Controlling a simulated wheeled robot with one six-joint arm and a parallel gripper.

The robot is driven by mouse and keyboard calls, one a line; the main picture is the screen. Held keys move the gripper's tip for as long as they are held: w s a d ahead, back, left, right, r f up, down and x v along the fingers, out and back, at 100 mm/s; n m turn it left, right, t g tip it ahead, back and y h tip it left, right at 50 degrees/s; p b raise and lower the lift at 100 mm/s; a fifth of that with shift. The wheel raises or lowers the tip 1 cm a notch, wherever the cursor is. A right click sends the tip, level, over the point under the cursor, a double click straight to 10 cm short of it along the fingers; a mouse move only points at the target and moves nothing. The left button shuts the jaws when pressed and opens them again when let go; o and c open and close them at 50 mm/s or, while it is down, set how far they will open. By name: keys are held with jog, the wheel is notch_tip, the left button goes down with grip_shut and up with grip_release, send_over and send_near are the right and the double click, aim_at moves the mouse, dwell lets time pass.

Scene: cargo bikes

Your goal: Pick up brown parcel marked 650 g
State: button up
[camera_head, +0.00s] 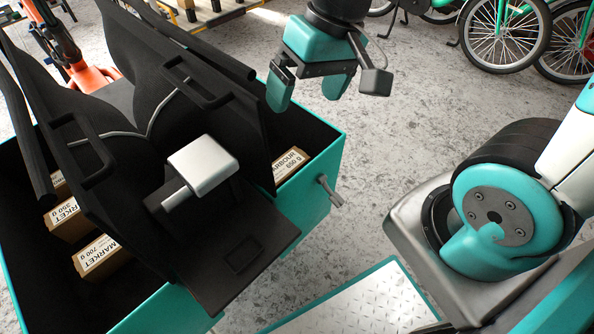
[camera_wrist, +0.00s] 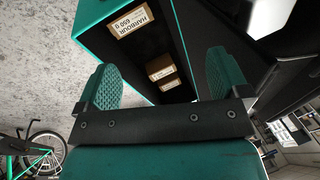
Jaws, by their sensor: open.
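The brown parcel marked HARBOUR 650 g (camera_head: 290,163) lies in the right part of the teal cargo box, near its right wall. Its left side is partly hidden by a black panel. In the wrist view the same parcel (camera_wrist: 142,20) shows its white label at the top, beyond the space between the fingers. My gripper (camera_head: 308,92) is open and empty, above and beyond the box's far right corner. In the wrist view its two teal ribbed fingers (camera_wrist: 165,82) stand wide apart, with nothing between them.
The teal box (camera_head: 327,180) also holds MARKET parcels marked 700 g (camera_head: 97,256) and apparently 350 g (camera_head: 66,219) at left. A black panelled insert (camera_head: 225,240) with a silver block (camera_head: 203,165) rises in the middle. Bicycles (camera_head: 505,35) stand behind; speckled floor lies right.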

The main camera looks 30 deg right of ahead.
jog(key=w+d+f+m+g, duration=0.1)
jog(key=w+d+f+m, duration=0.1)
jog(key=w+f+m, duration=0.45)
jog(key=m+g+y+b, duration=0.1)
jog(key=m, duration=0.8)
send_near(285, 165)
jog(key=b+x, duration=0.1)
jog(key=x, duration=0.1)
jog(key=b+x, duration=0.3)
jog(key=x, duration=0.1)
jog(key=shift+s+d+f, duration=0.25)
jog(key=shift+d+f, duration=0.05)
jog(key=shift+a+b+x, duration=0.2)
jog(key=shift+b+x, duration=0.55)
jog(key=shift+x, duration=0.65)
jog(key=shift+a+b+x, duration=0.2)
jog(key=shift+b+x, duration=0.5)
jog(key=shift+x, duration=0.75)
jog(key=shift+w+f, duration=0.1)
jog(key=shift+w, duration=0.05)
jog(key=shift+c, duration=0.4)
jog(key=c, duration=1.1)
jog(key=shift+c, duration=1.3)
